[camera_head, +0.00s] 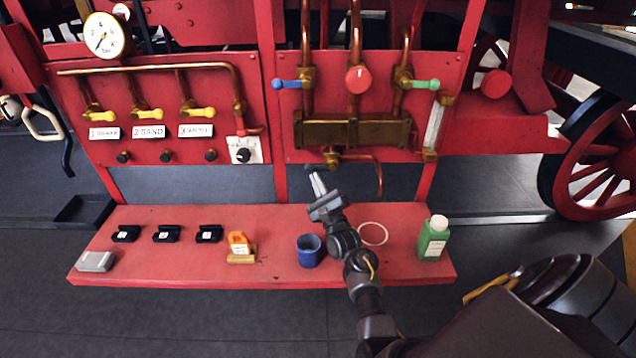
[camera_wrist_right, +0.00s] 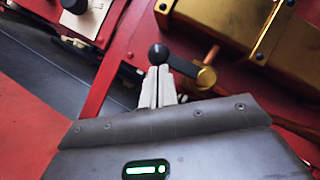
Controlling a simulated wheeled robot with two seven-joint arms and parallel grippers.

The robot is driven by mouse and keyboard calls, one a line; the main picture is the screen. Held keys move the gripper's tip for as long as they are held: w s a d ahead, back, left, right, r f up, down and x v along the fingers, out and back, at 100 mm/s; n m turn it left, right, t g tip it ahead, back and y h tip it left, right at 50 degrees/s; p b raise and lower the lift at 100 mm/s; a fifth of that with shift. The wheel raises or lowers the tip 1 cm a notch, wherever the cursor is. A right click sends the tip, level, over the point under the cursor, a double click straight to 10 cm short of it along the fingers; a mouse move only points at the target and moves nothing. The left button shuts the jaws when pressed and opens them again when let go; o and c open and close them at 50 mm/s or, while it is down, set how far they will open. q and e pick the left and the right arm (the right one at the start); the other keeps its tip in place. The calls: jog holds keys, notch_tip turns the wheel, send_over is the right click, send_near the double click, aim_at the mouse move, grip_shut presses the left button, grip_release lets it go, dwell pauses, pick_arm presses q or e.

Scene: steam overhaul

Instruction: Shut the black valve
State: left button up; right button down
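The black valve's lever with its ball knob (camera_head: 309,168) sticks out to the left from a brass valve body (camera_head: 332,160) under the brass manifold. In the right wrist view the black ball (camera_wrist_right: 158,53) and black lever (camera_wrist_right: 182,64) lead right to the round brass hub (camera_wrist_right: 206,77). My right gripper (camera_head: 317,182) is just below the lever, pointing up at it. In the wrist view its fingers (camera_wrist_right: 157,72) are close together, with their tips right at the ball; the ball is not between them. I cannot tell whether they touch. My left gripper is not in view.
Blue (camera_head: 290,84), red (camera_head: 358,79) and green (camera_head: 420,84) handles sit above the brass manifold (camera_head: 353,131). The red shelf (camera_head: 280,270) below carries a blue cup (camera_head: 308,250), a pale ring (camera_head: 373,233), a green bottle (camera_head: 433,238) and an orange-labelled block (camera_head: 240,246).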

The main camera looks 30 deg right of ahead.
jog(key=shift+r, duration=0.1)
jog(key=d+f+b+v, duration=0.2)
jog(key=b+v, duration=0.3)
jog(key=v, duration=0.8)
jog(key=shift+w, duration=0.4)
jog(key=shift+a+f, duration=0.2)
